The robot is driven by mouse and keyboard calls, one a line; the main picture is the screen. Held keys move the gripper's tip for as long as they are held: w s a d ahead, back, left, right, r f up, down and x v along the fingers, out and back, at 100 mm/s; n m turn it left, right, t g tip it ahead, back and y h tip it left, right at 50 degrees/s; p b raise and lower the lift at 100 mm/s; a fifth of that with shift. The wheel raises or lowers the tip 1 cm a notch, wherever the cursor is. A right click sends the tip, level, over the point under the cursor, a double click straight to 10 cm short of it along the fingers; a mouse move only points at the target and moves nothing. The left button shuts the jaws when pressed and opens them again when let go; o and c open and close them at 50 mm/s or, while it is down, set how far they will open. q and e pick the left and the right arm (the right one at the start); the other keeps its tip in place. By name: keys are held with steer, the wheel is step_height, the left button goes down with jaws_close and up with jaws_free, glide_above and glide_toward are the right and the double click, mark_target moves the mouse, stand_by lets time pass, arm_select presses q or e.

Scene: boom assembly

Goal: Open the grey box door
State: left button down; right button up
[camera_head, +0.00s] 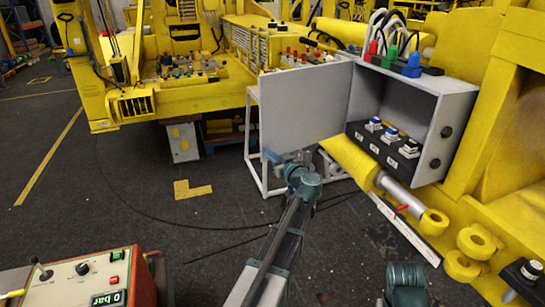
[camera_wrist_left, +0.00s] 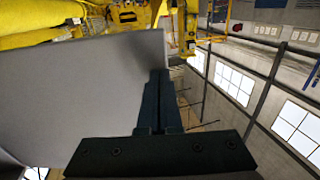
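The grey box (camera_head: 452,112) is fixed to the yellow machine at the right in the head view. Its flat grey door (camera_head: 300,105) stands swung wide open to the left, and the box's inside shows. My left gripper (camera_head: 268,155) is at the door's lower left corner. In the left wrist view its dark fingers (camera_wrist_left: 166,78) are close together at the edge of the grey door (camera_wrist_left: 90,95). They look shut with nothing clearly between them; whether they touch the door is hard to tell.
Inside the box are several switches (camera_head: 388,134) on a black panel. Coloured cable connectors (camera_head: 390,58) stand on its top. A white frame (camera_head: 252,150) stands behind the door, and a yellow cylinder (camera_head: 350,160) runs below the box. Open dark floor (camera_head: 130,190) lies to the left.

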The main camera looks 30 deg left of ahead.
arm_select(q)
steer(key=w+a+m+t+h, duration=0.1)
steer(key=w+a, duration=0.2)
steer(key=a, duration=0.3)
steer(key=w+a+m+t+h, duration=0.1)
steer(key=w+a+t, duration=0.1)
steer(key=w+a, duration=0.2)
steer(key=shift+a+m+t, duration=0.3)
steer(key=shift+a, duration=0.8)
steer(key=s+a+v, duration=0.1)
steer(key=v, duration=1.2)
steer(key=shift+s+d, duration=0.2)
steer(key=shift+s, duration=0.3)
arm_select(e)
steer(key=shift+w+d, duration=0.2)
steer(key=shift+d, duration=0.6)
arm_select(q)
steer(key=shift+r, duration=0.1)
